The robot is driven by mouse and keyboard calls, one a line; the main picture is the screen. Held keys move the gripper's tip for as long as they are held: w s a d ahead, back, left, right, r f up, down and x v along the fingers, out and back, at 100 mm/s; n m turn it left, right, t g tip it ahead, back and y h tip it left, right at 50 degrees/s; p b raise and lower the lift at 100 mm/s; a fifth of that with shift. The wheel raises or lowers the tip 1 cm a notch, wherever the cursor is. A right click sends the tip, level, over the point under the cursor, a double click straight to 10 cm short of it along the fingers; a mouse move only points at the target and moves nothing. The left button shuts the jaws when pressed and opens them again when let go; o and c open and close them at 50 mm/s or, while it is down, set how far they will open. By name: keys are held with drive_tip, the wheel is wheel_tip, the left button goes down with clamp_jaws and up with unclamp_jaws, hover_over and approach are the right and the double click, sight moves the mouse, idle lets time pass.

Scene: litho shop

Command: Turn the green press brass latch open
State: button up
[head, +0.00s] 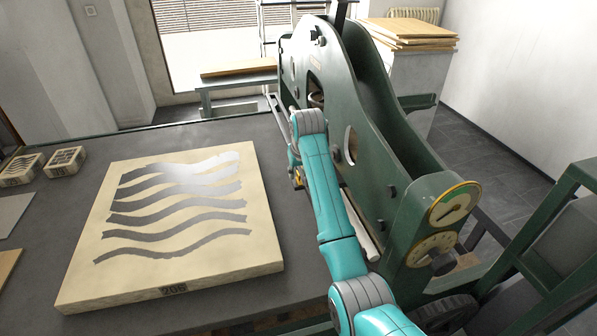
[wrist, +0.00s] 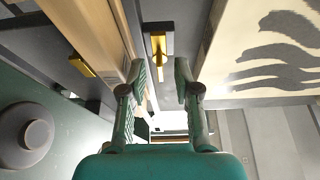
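The green press (head: 365,120) stands at the right of the bed in the head view. My gripper (wrist: 160,74) is open, with one finger on each side of the latch's line. The latch's near end shows between the fingertips, and no contact is visible. A second brass piece (wrist: 82,66) lies to the left, outside my fingers. In the head view my arm hides most of the gripper; a small brass-coloured bit (head: 298,178) shows beside it.
A thick litho stone (head: 75,280) with dark wavy bands lies on the grey bed, left of my arm. It also shows at the right of the wrist view (wrist: 225,45). A round dark knob (wrist: 28,135) is at the wrist view's lower left. Brass dials (head: 452,205) are on the press's near end.

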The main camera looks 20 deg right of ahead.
drive_tip(key=v, duration=1.2)
idle(0.3)
